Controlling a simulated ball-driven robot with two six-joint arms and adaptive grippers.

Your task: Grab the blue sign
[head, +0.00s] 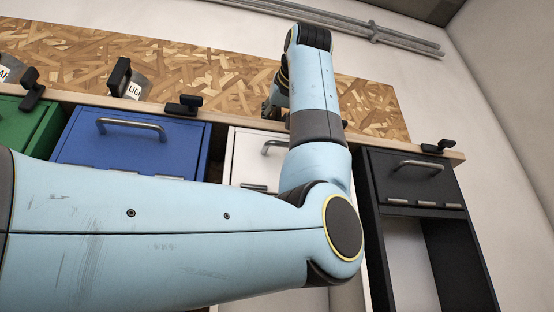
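I cannot make out a blue sign in this view. A blue box front (178,150) with a metal bar handle hangs below the shelf edge, left of centre. My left arm comes in from the left, bends at the elbow and reaches up over the shelf. My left gripper (271,106) is a small dark shape low over the board, mostly hidden behind my own forearm. Its fingers are too hidden to tell whether they are open or hold anything. My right gripper is not in view.
A wood-chip board shelf (215,80) runs across the back, with black clamps (184,105) on its edge. A grey labelled piece (130,88) reads "LIG". Green (28,125), white (250,150) and black (415,180) boxes hang below. A wall pipe (400,42) runs behind.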

